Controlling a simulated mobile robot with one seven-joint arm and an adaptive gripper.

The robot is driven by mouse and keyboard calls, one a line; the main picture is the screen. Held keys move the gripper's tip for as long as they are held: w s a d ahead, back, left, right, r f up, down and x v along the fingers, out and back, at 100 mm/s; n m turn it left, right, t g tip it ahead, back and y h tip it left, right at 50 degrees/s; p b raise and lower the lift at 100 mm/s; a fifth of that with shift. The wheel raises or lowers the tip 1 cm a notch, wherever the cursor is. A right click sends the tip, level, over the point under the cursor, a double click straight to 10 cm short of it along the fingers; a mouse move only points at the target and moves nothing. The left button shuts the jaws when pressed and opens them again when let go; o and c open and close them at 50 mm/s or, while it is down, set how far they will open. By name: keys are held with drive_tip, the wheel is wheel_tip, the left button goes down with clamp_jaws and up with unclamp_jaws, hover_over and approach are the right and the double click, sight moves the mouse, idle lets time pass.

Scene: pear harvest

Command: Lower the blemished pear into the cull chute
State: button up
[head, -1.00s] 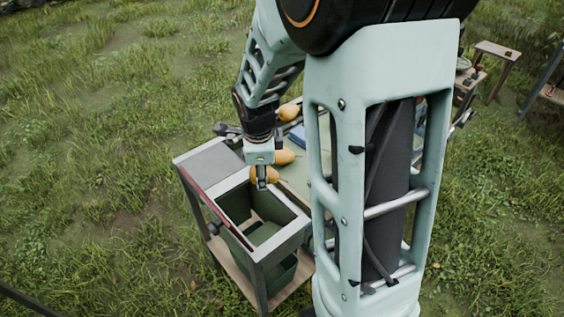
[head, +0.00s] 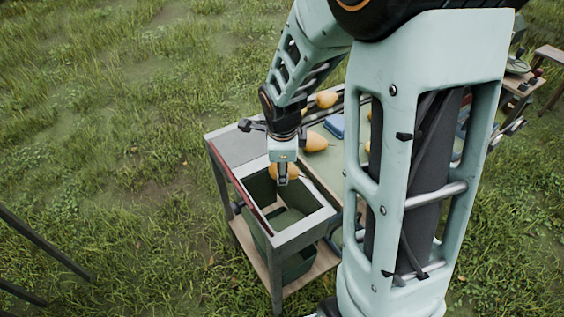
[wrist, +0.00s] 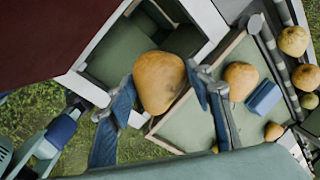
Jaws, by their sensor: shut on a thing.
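My gripper (head: 282,181) is shut on a yellow-orange pear (wrist: 160,82), pointing down at the far end of the cull chute. The pear also shows in the head view (head: 291,171), partly hidden behind the fingers. Faint darker speckles mark its skin; no clear blemish can be made out. The cull chute is an open box with a grey rim (head: 296,236) and dark green inside. In the wrist view the pear overlaps the corner of the opening, beside the pale rim (wrist: 84,88). I cannot tell its exact height above the rim.
A green sorting tray (wrist: 186,124) adjoins the chute, with other pears (wrist: 241,78) and a blue block (wrist: 264,98) on it. A dark red panel (wrist: 45,35) edges the chute's other side. My arm hides part of the table. Grass surrounds the stand.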

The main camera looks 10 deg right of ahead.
wheel_tip(320, 180, down, 6)
drive_tip(key=b, duration=0.3)
drive_tip(key=shift+r, duration=0.2)
wheel_tip(320, 180, down, 6)
drive_tip(key=b, duration=0.7)
drive_tip(key=shift+r, duration=0.15)
drive_tip(key=o, duration=1.3)
drive_tip(key=v, duration=1.2)
